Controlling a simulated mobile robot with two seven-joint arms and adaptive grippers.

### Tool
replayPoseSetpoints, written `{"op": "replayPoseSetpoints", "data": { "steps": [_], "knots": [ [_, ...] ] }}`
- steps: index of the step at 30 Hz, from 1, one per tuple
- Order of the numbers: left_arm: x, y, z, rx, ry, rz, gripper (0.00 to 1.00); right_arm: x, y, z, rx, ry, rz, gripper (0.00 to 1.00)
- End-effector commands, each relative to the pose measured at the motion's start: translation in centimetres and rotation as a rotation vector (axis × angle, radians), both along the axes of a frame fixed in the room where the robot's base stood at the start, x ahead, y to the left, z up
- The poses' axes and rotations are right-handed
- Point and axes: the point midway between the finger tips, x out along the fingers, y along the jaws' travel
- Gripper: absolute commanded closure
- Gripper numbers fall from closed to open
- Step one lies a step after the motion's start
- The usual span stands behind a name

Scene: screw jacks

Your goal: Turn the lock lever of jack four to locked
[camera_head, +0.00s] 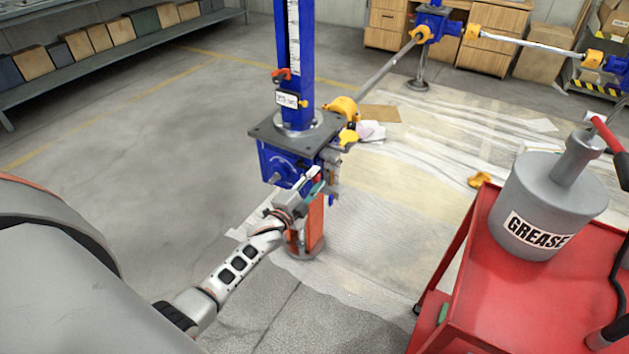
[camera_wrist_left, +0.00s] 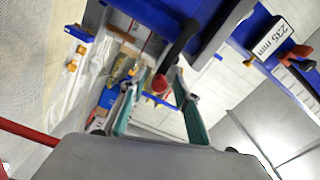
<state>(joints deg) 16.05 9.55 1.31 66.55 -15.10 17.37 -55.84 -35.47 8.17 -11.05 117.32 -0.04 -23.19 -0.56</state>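A blue screw jack (camera_head: 284,163) with a tall blue column stands on an orange pedestal (camera_head: 315,225). In the left wrist view, a black lever with a red knob (camera_wrist_left: 160,84) hangs from the blue jack body. I take it to be the lock lever; I cannot make it out in the head view. My left gripper (camera_head: 314,184) is at the jack's near right side. Its teal fingers (camera_wrist_left: 158,80) are apart, on either side of the red knob in the picture; contact cannot be told. My right gripper is in neither view.
A "235 mm" plate (camera_wrist_left: 271,40) sits on the column beside an orange-red pointer (camera_wrist_left: 298,56). A red cart (camera_head: 490,310) with a grey grease can (camera_head: 545,205) stands at right. Shafts with yellow couplings (camera_head: 343,108) run to other jacks behind. The floor at left is clear.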

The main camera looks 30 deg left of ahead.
Motion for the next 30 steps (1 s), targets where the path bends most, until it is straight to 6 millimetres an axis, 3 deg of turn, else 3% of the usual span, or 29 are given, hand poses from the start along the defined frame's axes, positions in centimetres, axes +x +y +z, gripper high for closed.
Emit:
{"op": "replayPoseSetpoints", "data": {
  "steps": [7,21,30],
  "knots": [
    [-1.3,0.0,-0.1,0.000,0.001,0.001,0.69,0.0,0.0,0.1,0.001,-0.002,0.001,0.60],
    [-9.8,0.0,-0.1,0.000,0.001,0.000,0.69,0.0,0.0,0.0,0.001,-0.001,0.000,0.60],
    [-12.0,0.0,0.0,0.000,0.000,0.000,0.69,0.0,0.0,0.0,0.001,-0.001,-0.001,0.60]
  ]
}}
